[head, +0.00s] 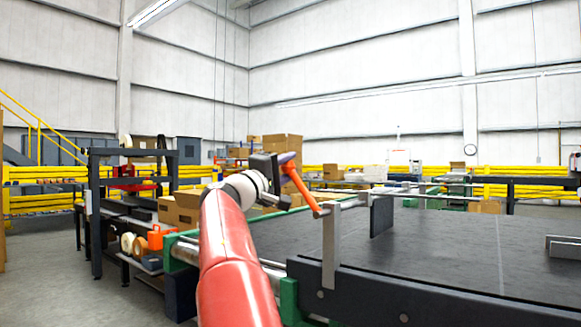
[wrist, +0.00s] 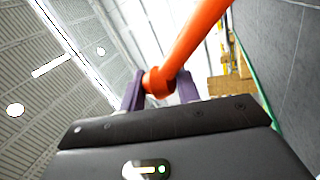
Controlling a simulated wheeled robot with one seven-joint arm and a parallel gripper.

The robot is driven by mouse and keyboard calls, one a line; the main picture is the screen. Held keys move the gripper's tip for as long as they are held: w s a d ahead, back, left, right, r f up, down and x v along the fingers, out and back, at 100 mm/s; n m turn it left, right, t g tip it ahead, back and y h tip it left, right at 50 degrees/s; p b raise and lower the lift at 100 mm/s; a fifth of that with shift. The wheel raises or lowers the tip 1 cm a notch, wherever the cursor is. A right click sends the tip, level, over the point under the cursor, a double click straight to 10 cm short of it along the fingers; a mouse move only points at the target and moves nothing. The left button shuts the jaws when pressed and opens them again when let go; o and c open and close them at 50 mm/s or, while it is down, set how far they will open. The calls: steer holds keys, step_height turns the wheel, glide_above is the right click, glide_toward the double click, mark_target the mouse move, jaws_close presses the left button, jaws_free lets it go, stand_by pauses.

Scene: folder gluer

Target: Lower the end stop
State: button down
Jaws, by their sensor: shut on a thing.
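An orange lever (head: 305,193) slants down to the right from my gripper to the end of a metal cross rod (head: 345,205). My gripper (head: 287,162) is shut on the lever's upper end. In the wrist view the purple fingers (wrist: 159,88) sit on both sides of the orange lever's rounded end (wrist: 157,81), and its shaft runs up to the right. A dark upright plate (head: 381,215), which looks like the end stop, hangs from the rod over the dark bed (head: 440,250). I cannot tell if its lower edge touches the bed.
A grey upright bracket (head: 330,250) carries the rod at the bed's near edge. Cardboard boxes (head: 180,209) and a dark rack (head: 97,215) stand to the left. More boxes (head: 282,148) are stacked behind my gripper. Small low plates (head: 565,247) stand on the bed at right.

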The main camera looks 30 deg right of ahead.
steer(key=shift+f, duration=0.2)
steer(key=c, duration=1)
jaws_free()
steer(key=shift+r, duration=0.1)
steer(key=b+v, duration=0.3)
steer(key=v, duration=0.4)
steer(key=shift+s+a, duration=0.15)
steer(key=shift+a, duration=0.2)
